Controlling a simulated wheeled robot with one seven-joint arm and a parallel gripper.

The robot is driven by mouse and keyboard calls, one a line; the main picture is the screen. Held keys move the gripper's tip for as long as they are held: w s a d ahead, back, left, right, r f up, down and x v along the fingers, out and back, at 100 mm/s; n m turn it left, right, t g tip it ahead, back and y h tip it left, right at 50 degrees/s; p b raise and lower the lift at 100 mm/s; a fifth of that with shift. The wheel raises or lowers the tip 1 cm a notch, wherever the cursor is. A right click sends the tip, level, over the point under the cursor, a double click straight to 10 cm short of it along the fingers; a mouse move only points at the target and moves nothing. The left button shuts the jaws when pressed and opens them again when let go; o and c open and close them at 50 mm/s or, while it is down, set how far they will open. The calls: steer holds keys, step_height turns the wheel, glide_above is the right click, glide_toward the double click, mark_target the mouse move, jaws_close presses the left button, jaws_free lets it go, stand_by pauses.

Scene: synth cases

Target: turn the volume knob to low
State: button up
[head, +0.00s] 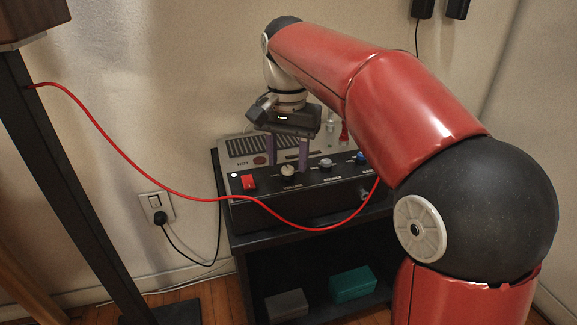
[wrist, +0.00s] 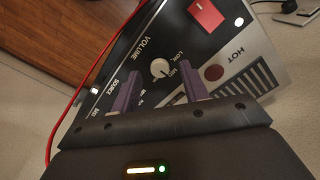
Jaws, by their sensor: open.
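The volume knob (head: 287,171) is a small pale round knob on the black front panel of the amplifier-like box (head: 310,205). In the wrist view the knob (wrist: 160,68) sits beside the word VOLUME, with LOW and another small label on its right. Its pointer is too small to read surely. My gripper (head: 288,166) is open, its purple fingers pointing down close to the knob. In the wrist view the knob shows between the fingertips of my gripper (wrist: 160,71), with gaps on both sides; I cannot tell their height difference.
A red switch (head: 248,182) is left of the knob; a blue-topped knob (head: 361,157) and another knob (head: 325,163) are right. A HOT-marked vent (head: 262,145) lies behind. A red cable (head: 150,181) hangs across the box's front. The box stands on a black shelf unit (head: 262,240).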

steer(key=shift+f, duration=0.9)
jaws_close()
